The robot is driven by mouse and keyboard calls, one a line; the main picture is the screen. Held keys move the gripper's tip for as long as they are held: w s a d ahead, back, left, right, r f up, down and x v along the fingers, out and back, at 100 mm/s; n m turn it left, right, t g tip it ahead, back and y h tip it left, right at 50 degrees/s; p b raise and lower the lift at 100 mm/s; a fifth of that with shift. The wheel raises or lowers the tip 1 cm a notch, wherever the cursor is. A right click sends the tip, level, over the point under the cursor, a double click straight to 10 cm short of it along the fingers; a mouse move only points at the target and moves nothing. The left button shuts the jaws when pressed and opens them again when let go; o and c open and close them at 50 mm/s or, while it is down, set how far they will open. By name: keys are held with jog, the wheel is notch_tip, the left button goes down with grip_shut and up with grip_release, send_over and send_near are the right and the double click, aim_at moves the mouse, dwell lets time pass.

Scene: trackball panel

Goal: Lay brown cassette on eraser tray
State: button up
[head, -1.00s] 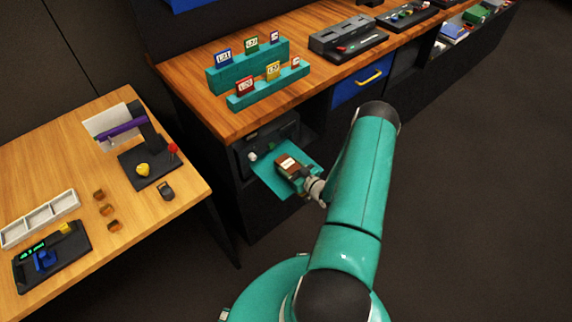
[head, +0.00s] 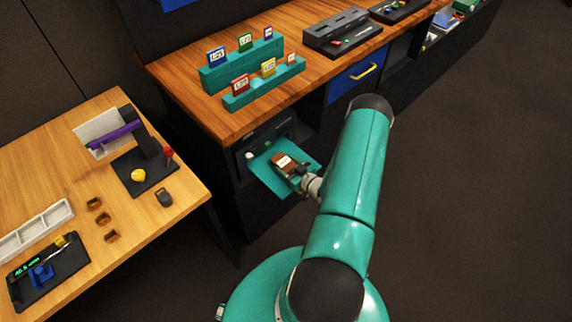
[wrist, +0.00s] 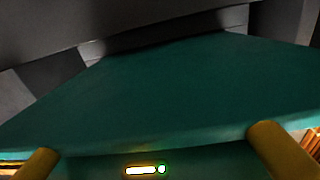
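The eraser tray (head: 262,177) is a teal plate sticking out of a dark unit under the wooden counter. In the head view the brown cassette (head: 284,161), with a white label, is over the tray's middle; I cannot tell whether it rests flat. My gripper (head: 298,168) is right beside it at the tray's right side. In the wrist view the yellow fingers of my gripper (wrist: 155,138) stand wide apart, with only a teal surface (wrist: 180,90) showing between them. No cassette can be made out there. A small lit strip shows at the bottom.
The dark eraser unit (head: 270,134) stands close behind the tray. Teal racks (head: 243,66) with several labelled cassettes stand on the counter above. A blue drawer (head: 352,80) is to the right. A light wooden table (head: 140,225) with small items is at the left.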

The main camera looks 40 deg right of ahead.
jog(key=o, duration=0.4)
jog(key=shift+s+r, duration=0.15)
jog(key=shift+r, duration=0.05)
jog(key=s, duration=0.4)
jog(key=s+r, duration=0.1)
jog(key=s, duration=0.6)
jog(key=shift+s+d+r, duration=0.1)
jog(key=shift+s+r, duration=0.2)
jog(key=shift+r, duration=0.05)
